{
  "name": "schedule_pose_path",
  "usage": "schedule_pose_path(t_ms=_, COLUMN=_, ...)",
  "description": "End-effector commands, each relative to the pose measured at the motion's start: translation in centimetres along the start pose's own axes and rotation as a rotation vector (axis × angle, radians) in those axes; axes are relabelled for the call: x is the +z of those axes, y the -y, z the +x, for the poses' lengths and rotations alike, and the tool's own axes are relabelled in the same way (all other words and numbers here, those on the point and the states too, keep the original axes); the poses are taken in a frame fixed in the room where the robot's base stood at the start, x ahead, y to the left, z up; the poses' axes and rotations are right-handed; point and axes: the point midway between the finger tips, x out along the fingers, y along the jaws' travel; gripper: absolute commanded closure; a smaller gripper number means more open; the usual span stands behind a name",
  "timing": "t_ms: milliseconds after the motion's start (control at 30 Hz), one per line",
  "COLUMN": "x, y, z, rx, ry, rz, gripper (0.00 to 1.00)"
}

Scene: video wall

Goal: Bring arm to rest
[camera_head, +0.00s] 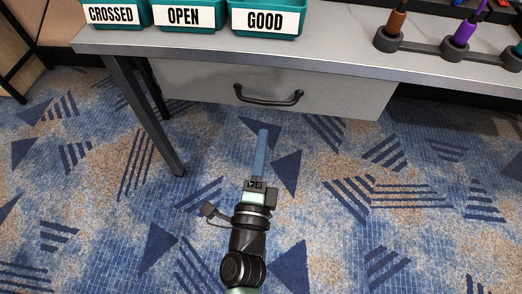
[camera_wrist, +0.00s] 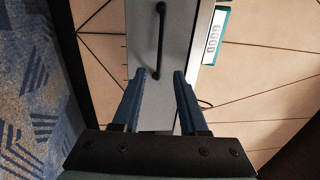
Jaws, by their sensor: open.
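My gripper (camera_head: 263,135) is in front of the desk, over the carpet and below the drawer in the head view. In the wrist view my gripper (camera_wrist: 160,75) has its two blue fingers apart with nothing held between them. The grey drawer (camera_head: 200,82) is shut under the desk top, with a black bar handle (camera_head: 268,96). In the wrist view the handle (camera_wrist: 160,35) lies beyond the fingertips, and the fingers do not appear to hold it.
The desk (camera_head: 340,45) carries teal bins labelled CROSSED (camera_head: 112,14), OPEN (camera_head: 183,16) and GOOD (camera_head: 265,20). A dark holder (camera_head: 430,47) with coloured tools stands at the right. A desk leg (camera_head: 150,125) is left of the arm. The patterned carpet (camera_head: 400,220) is clear.

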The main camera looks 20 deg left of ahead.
Motion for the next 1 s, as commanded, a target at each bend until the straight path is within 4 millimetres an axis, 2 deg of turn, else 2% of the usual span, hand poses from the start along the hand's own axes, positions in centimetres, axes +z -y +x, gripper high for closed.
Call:
schedule_pose_path(t_ms=200, x=0.0, y=0.0, z=-1.4, rx=0.000, ry=0.001, rz=0.000, gripper=0.57)
schedule_pose_path(t_ms=800, x=0.0, y=0.1, z=-1.4, rx=-0.002, ry=0.000, rz=-0.001, gripper=0.57)
schedule_pose_path(t_ms=900, x=0.3, y=1.9, z=-0.4, rx=-0.035, ry=0.006, rz=-0.032, gripper=0.57)
schedule_pose_path(t_ms=967, x=0.6, y=4.2, z=0.9, rx=-0.076, ry=0.014, rz=-0.078, gripper=0.57)
schedule_pose_path(t_ms=1000, x=0.8, y=6.2, z=2.0, rx=-0.112, ry=0.018, rz=-0.122, gripper=0.57)
